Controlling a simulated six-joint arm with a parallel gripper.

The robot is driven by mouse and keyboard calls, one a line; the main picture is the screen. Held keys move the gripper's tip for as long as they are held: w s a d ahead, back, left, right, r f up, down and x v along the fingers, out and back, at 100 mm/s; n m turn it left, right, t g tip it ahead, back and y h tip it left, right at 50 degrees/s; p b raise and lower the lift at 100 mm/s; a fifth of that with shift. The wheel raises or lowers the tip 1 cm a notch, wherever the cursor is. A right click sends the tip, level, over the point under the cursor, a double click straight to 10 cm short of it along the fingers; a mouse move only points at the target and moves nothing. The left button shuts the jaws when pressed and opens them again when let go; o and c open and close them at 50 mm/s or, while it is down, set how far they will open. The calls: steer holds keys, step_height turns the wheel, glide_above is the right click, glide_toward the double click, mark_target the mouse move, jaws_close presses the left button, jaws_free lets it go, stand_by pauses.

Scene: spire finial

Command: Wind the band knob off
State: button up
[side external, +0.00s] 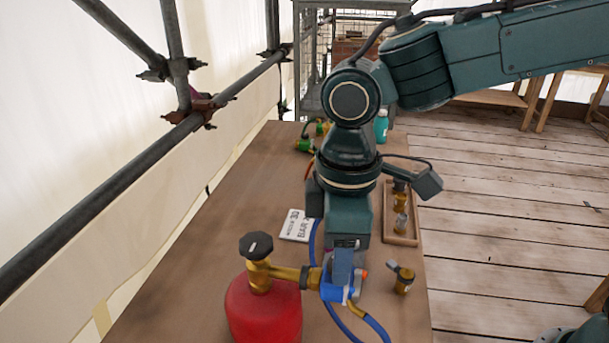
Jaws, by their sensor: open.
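A red cylinder (262,312) stands at the near end of the table, with a brass valve (287,273) on top and a black knob (256,245) above it. A blue fitting (331,290) sits at the right end of the brass outlet. A small orange-red tip (364,273) shows to its right; I cannot tell for certain which part is the band knob. My gripper (343,277) points down over the blue fitting, its jaws open around or beside it. The fingers overlap the fitting and hide part of it.
A blue hose (372,326) curves below the fitting. A brass part with a grey top (403,278) stands to the right. Behind are a wooden tray (413,238) with brass pieces, a white card (297,225) and a teal bottle (381,126). The table's left side is clear.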

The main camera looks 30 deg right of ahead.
steer(key=shift+f, duration=0.6)
steer(key=shift+c, duration=0.4)
steer(key=c, duration=0.9)
steer(key=shift+m, duration=0.4)
steer(key=m, duration=1)
